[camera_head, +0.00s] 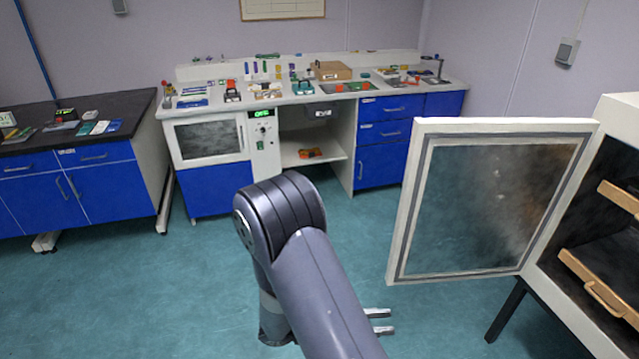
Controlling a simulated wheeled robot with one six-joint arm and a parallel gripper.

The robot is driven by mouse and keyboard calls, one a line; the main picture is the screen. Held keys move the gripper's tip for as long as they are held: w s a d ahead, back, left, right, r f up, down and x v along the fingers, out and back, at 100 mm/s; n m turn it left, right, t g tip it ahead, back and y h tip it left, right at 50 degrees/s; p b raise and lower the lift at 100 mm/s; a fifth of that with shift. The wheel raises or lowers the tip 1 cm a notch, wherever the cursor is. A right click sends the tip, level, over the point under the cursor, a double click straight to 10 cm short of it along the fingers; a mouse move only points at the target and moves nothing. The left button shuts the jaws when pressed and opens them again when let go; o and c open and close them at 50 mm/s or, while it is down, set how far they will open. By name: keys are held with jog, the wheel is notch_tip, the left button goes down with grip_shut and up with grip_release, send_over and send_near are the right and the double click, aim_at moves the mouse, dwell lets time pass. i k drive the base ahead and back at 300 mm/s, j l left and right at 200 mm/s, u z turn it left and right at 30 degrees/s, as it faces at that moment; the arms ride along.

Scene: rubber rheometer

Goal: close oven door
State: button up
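The oven door (490,200) stands wide open at the right, a white frame around a dark, hazy inner panel. It is joined at its right edge to the white oven (590,335), which is cut off by the right picture edge. My gripper (388,321) shows low in the middle, left of and below the door, partly hidden behind my arm. Its two pale fingers point right with a gap between them, and nothing shows in the gap. It is apart from the door.
Inside the oven are wooden-edged shelves, one with a handle (605,298). A dark leg (508,308) stands under it. A cluttered bench with blue cabinets (380,155) and a closed small oven (208,140) is at the back. A dark-topped bench (85,145) is left. Green floor between is clear.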

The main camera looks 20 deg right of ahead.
aim_at(479, 197)
jog(key=i+j, duration=0.15)
jog(key=i, duration=0.25)
jog(key=i+j, duration=0.15)
jog(key=i, duration=0.3)
jog(key=i+j, duration=0.15)
jog(key=i, duration=0.25)
jog(key=i+z, duration=0.25)
jog(key=z, duration=0.2)
jog(key=i+j+z, duration=0.1)
jog(key=i+z, duration=0.2)
jog(key=z, duration=0.2)
jog(key=i+j+z, duration=0.15)
jog(key=z, duration=0.3)
jog(key=i+j+z, duration=0.25)
jog(key=z, duration=0.25)
jog(key=i+j+z, duration=0.2)
jog(key=z, duration=0.15)
jog(key=i+j+z, duration=0.15)
jog(key=z, duration=0.15)
jog(key=j, duration=0.1)
